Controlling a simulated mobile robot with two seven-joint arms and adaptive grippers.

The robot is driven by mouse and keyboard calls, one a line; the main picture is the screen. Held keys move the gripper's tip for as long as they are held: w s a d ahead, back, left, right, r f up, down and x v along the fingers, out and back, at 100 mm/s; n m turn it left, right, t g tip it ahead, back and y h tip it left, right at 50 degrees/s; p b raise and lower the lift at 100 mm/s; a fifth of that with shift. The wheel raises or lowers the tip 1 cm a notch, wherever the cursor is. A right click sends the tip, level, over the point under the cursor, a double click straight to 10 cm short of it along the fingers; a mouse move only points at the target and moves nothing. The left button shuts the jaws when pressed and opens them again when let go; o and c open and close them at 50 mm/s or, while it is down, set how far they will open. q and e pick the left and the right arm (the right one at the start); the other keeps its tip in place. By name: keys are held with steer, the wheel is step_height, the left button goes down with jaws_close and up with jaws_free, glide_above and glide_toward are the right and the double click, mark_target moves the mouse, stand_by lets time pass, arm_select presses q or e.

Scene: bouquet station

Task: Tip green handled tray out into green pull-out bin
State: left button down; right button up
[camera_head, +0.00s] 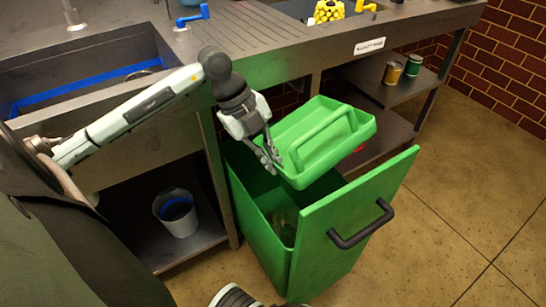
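The green handled tray (352,157) is up in the air over the green pull-out bin (335,240), under the counter's front edge. Its visible inside looks empty, and a handle arches along its length. My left gripper (270,158) is at the tray's left end, with its fingers closed on the rim there. The bin is pulled out, with a dark handle on its front panel. Its opening shows below the tray, and some dim contents (287,228) lie inside. The tray hides part of the opening.
A counter with a sink (90,75) on the left runs above the bin. A white bucket (178,212) stands on the lower left shelf. An orange can (392,73) and a green can (413,66) stand on the right shelf. The floor at right is clear.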

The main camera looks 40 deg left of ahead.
arm_select(q)
steer(key=shift+a+r+y+p, duration=0.1)
steer(key=shift+r+y+p, duration=0.3)
steer(key=shift+y, duration=0.2)
steer(key=r+g+y, duration=0.1)
steer(key=y, duration=0.2)
steer(key=shift+s+a+r+g, duration=0.15)
steer(key=shift+a+r+g, duration=0.2)
steer(key=shift+r+g, duration=0.05)
arm_select(e)
steer(key=shift+s+d+f, duration=0.15)
steer(key=shift+s+f, duration=0.25)
steer(key=shift+f, duration=0.2)
steer(key=shift+s+d+f, duration=0.1)
steer(key=shift+s+f, duration=0.25)
steer(key=shift+f, duration=0.2)
